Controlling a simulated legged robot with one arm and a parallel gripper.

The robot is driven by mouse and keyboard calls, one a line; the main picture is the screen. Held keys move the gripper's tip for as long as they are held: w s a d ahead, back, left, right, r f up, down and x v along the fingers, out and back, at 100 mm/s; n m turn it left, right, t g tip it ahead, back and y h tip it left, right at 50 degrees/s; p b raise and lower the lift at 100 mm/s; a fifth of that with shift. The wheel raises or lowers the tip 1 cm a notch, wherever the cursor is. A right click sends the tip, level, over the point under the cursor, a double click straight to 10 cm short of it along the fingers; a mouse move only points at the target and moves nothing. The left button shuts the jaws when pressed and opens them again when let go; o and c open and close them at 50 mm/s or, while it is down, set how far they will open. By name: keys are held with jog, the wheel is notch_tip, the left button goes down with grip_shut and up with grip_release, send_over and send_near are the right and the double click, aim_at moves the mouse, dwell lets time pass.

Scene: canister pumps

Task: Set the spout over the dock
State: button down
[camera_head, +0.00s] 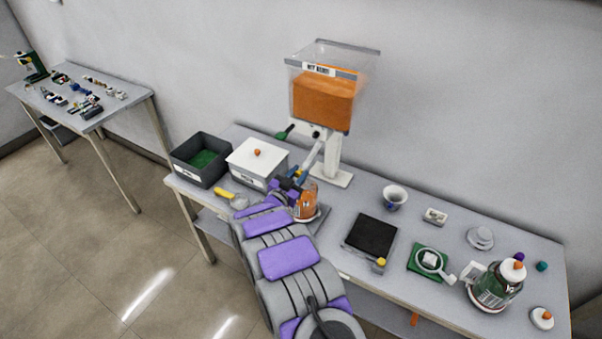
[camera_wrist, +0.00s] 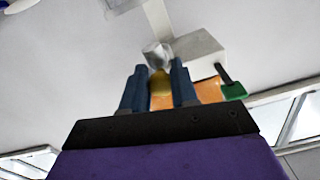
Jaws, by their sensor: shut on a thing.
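The dispenser (camera_head: 322,100) has a clear hopper with orange contents on a white post. A pale grey spout (camera_head: 312,155) slants down from it; its grey end also shows in the wrist view (camera_wrist: 157,54). My gripper (camera_head: 302,171) is at the spout's lower end. Its blue fingers (camera_wrist: 160,85) are shut on a small yellow part (camera_wrist: 160,83) just below the grey end, apparently the spout's grip. An orange jar (camera_head: 309,204) stands on a dark-rimmed base (camera_head: 321,217) below, partly hidden by my arm. I cannot tell whether this base is the dock.
A green-handled lever (camera_head: 285,131) juts left of the dispenser. A dark bin (camera_head: 196,172) and a white lidded box (camera_head: 257,160) stand left. A black pad (camera_head: 371,235), white cup (camera_head: 395,196) and green pump canister (camera_head: 495,286) stand right. Clear tabletop lies behind the pad.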

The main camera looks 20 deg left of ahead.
jog(key=shift+a+r, duration=0.2)
jog(key=shift+a, duration=0.05)
dwell(0.3)
jog(key=c, duration=1.3)
grip_release()
jog(key=o, duration=0.4)
jog(key=shift+a+f, duration=0.2)
jog(key=shift+d, duration=0.15)
jog(key=shift+s, duration=0.4)
jog(key=v, duration=0.5)
jog(key=p+v, duration=0.1)
jog(key=v, duration=1)
jog(key=shift+s+a+f, duration=0.1)
jog(key=shift+s+a, duration=0.1)
jog(key=shift+a, duration=0.25)
